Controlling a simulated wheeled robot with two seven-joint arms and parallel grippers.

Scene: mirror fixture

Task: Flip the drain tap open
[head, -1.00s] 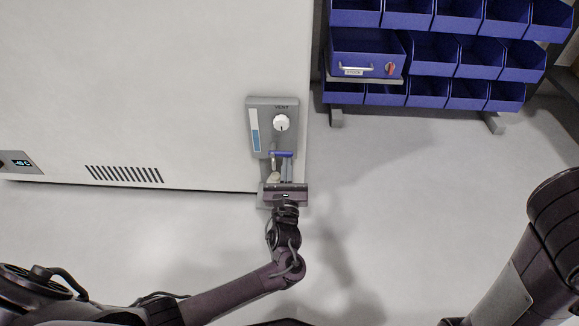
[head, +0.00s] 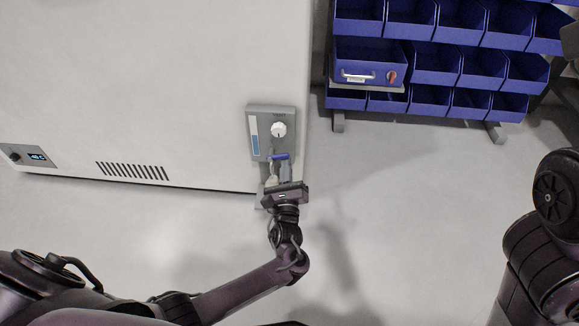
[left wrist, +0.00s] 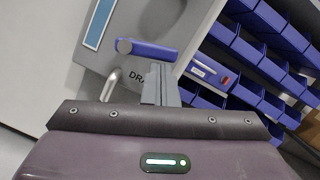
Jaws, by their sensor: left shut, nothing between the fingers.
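The drain tap has a blue lever (head: 279,157) on the lower part of a grey panel (head: 256,138) on the white cabinet. In the left wrist view the blue lever (left wrist: 150,49) lies roughly crosswise, tilted slightly, above partly covered "DRA" lettering. A bent metal spout (left wrist: 110,84) shows below it. My left gripper (head: 285,178) is at the lever from below; its grey fingers (left wrist: 159,84) are shut and empty, with tips close under the lever's right part. I cannot tell whether they touch. My right gripper is not in view; only part of my right arm shows.
A white dial (head: 278,130) sits above the lever on the panel. A rack of blue bins (head: 436,52) stands to the right, with a blue box (head: 368,62) with a handle and red knob on it. The floor (head: 400,200) between is clear.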

